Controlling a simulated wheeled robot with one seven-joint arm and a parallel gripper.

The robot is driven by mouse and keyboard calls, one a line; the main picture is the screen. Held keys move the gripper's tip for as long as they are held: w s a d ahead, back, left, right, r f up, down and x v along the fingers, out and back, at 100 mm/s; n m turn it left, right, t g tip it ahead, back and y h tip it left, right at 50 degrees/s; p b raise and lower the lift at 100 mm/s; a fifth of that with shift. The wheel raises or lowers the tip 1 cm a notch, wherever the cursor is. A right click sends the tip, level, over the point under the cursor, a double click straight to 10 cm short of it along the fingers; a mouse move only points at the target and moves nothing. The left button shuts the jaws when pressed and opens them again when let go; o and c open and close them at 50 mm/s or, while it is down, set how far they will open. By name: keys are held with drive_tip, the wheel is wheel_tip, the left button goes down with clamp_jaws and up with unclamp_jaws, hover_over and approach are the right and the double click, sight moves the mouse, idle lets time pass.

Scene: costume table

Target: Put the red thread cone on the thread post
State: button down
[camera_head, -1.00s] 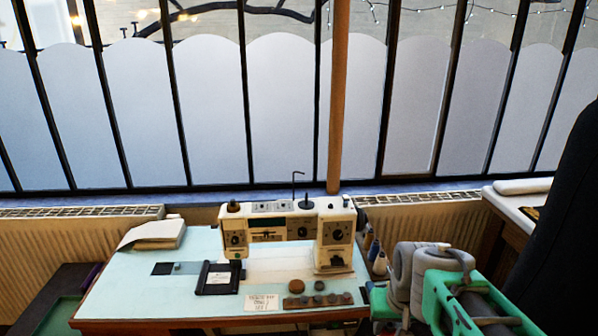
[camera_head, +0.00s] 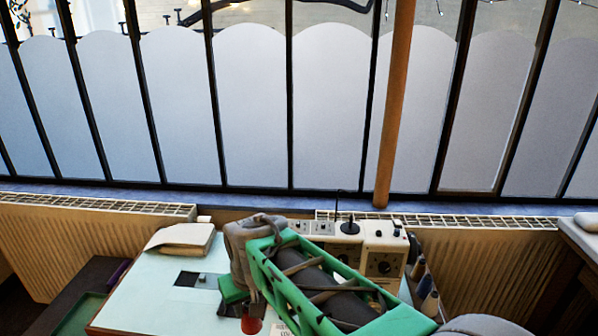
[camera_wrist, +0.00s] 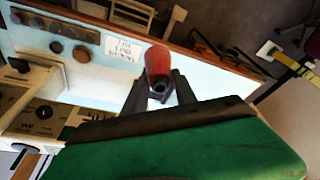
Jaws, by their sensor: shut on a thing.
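The red thread cone (camera_wrist: 157,62) is between the fingers of my gripper (camera_wrist: 160,92) in the wrist view, its body standing out past the fingertips. In the head view the cone (camera_head: 251,326) shows low in the picture, below my wrist and above the table's front part. The cream sewing machine (camera_head: 383,237) stands behind my arm, which hides its left part. On its top is a dark round base with a short upright pin, seemingly the thread post (camera_head: 349,227). A thin bent rod rises beside it. My gripper is in front of the machine, apart from the post.
The pale blue table (camera_head: 135,290) holds a folded cloth (camera_head: 181,238) at the back left. A white label card (camera_wrist: 123,46) and several round discs (camera_wrist: 55,28) lie near its front edge. Other thread cones (camera_head: 428,304) stand right of the machine. Windows and radiators close off the back.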

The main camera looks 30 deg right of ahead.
drive_tip(key=w+d+r+p, duration=0.6)
drive_tip(key=w+d+r, duration=0.55)
drive_tip(key=d, duration=0.35)
drive_tip(key=s+d+r+p, duration=0.1)
drive_tip(key=d+r+p, duration=0.15)
drive_tip(key=d, duration=0.75)
drive_tip(key=s+d+r+p, duration=0.1)
drive_tip(key=s+d+r, duration=0.15)
drive_tip(key=d, duration=0.75)
drive_tip(key=b+x, duration=0.6)
drive_tip(key=b, duration=0.1)
drive_tip(key=shift+s+f, duration=0.2)
drive_tip(key=shift+s, duration=0.1)
drive_tip(key=shift+s+a+f, duration=0.1)
drive_tip(key=c, duration=0.9)
unclamp_jaws()
